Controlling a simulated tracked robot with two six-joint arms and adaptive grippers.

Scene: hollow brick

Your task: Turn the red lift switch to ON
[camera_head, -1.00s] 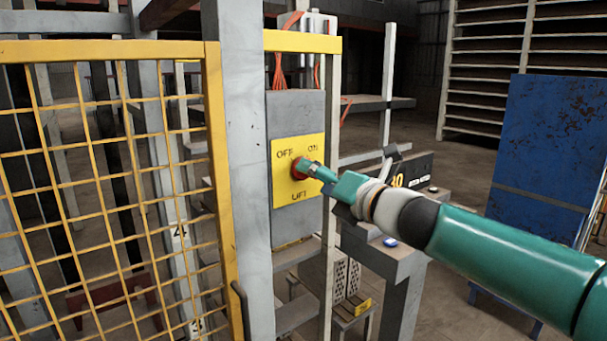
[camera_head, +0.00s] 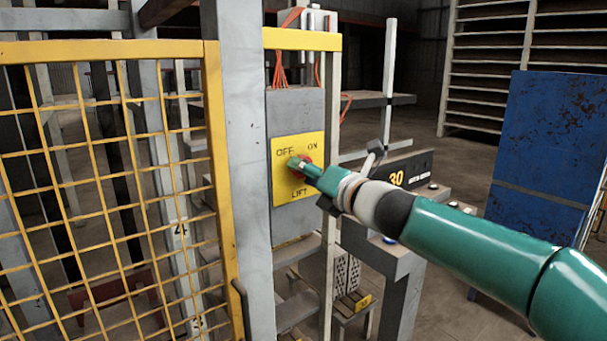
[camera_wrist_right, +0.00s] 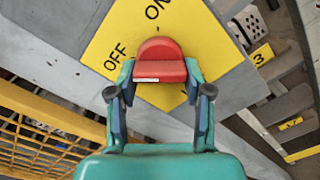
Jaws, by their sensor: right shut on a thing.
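The red lift switch (camera_head: 307,161) sits on a yellow plate (camera_head: 286,190) on a grey box. The plate reads OFF at upper left, ON at upper right and LIFT below. My right gripper (camera_head: 299,163) is at the switch and hides part of it. In the right wrist view the red switch (camera_wrist_right: 160,62) lies between the two fingers of the right gripper (camera_wrist_right: 160,82), which are shut on it. The plate looks tilted there, with ON at the top and OFF at upper left. I cannot tell which word the switch points to. My left gripper is not in view.
A yellow mesh gate (camera_head: 212,130) and a grey post (camera_head: 240,150) stand left of the switch box (camera_head: 296,108). A grey bench with a black panel marked 30 (camera_head: 407,175) is behind my right arm. A blue board (camera_head: 548,145) stands at the right.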

